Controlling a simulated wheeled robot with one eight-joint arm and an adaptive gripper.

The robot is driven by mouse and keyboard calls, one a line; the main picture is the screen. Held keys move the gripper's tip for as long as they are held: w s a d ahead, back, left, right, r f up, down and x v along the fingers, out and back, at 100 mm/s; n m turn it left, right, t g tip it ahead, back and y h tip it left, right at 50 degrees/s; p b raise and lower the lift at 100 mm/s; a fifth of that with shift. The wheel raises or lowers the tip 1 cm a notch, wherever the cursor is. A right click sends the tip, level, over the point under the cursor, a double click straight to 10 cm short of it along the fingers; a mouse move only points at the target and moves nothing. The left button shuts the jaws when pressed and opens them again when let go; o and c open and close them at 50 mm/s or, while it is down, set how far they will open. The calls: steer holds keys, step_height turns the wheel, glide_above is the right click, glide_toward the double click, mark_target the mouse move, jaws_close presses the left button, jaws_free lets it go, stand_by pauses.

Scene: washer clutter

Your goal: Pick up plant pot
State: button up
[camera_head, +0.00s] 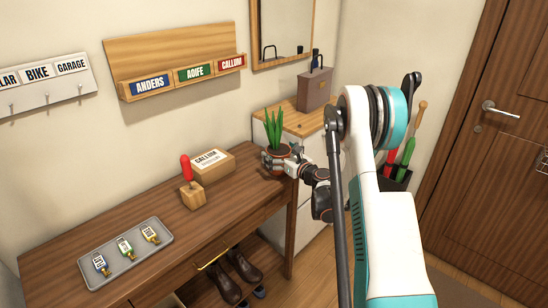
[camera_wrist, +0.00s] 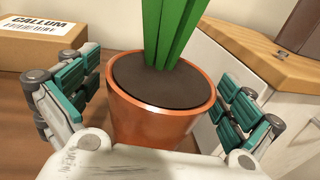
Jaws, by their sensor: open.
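The plant pot (camera_head: 283,169) is a terracotta pot with dark soil and upright green leaves. It stands upright at the right end of the wooden table. In the wrist view the pot (camera_wrist: 155,120) fills the middle, between the two teal-padded fingers of my gripper (camera_wrist: 158,95). My gripper is open, with one finger on each side of the pot. The right finger is very close to the pot's side; I cannot tell whether it touches. In the head view my gripper (camera_head: 280,162) reaches the pot from the right and hides part of it.
A cardboard box labelled Callum (camera_head: 212,173) and a red-handled stamp (camera_head: 188,180) stand left of the pot. A grey tray (camera_head: 126,262) with key tags lies at front left. A white cabinet (camera_head: 305,190) with a wooden top stands close behind at right. Shoes (camera_head: 240,270) sit below.

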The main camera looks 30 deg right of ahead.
steer(key=shift+s, duration=0.15)
steer(key=shift+c, duration=1.1)
steer(key=c, duration=1.3)
steer(key=shift+o, duration=0.2)
steer(key=shift+r, duration=0.1)
